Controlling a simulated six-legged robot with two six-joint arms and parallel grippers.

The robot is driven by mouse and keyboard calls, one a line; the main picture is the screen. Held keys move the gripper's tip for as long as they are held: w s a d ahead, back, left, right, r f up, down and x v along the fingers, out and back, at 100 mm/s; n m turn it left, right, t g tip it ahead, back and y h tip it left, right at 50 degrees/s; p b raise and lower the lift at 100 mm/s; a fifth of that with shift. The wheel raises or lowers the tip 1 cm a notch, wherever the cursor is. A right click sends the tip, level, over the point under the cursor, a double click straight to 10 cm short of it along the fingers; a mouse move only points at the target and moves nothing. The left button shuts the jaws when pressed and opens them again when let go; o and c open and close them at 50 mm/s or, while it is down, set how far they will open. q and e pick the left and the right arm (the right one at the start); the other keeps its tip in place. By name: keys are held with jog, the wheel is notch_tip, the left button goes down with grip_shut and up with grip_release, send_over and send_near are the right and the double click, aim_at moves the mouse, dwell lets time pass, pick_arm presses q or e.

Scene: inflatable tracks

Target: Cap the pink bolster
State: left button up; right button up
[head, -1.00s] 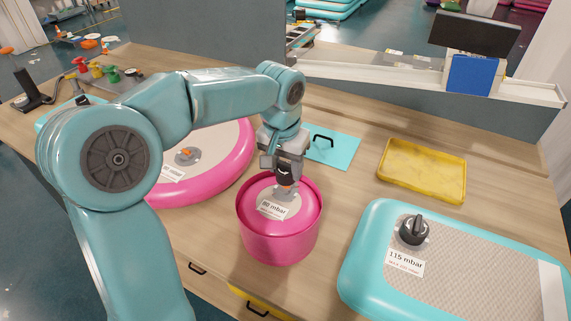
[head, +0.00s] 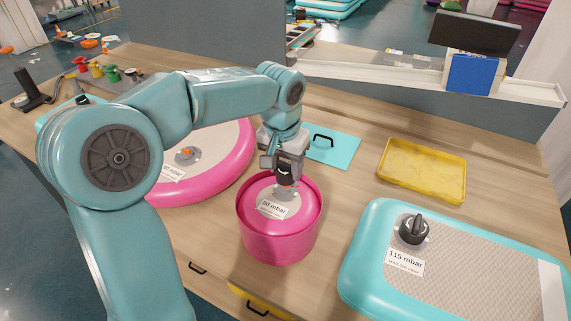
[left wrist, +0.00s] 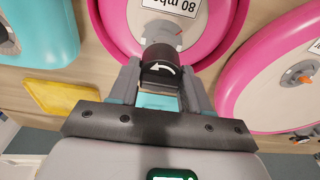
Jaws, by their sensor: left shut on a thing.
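The pink bolster (head: 279,240) stands upright on the bench, with an 80 mbar label (head: 273,207) on its top. My left gripper (head: 284,172) points down over the bolster's valve at the back of its top. It is shut on a black cap (left wrist: 161,60) with a white curved arrow. In the left wrist view the cap sits between the fingers, at the grey valve collar (left wrist: 165,33). I cannot tell whether the cap is fully seated. My right gripper is not in view.
A larger pink inflatable (head: 222,170) with an orange valve lies behind left. A teal inflatable (head: 470,290) with a black-capped valve (head: 414,229) lies right. A yellow tray (head: 422,171) and a teal panel with a black handle (head: 333,150) lie behind. Bare wood lies between.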

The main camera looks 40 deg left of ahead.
pick_arm(q)
jog(key=shift+f+b, duration=1.5)
jog(key=shift+f, duration=0.5)
jog(key=n, duration=0.4)
jog(key=shift+n+y, duration=0.3)
jog(key=shift+n, duration=0.3)
jog(key=n, duration=0.3)
jog(key=shift+g+b, duration=0.3)
jog(key=shift+n, duration=1.1)
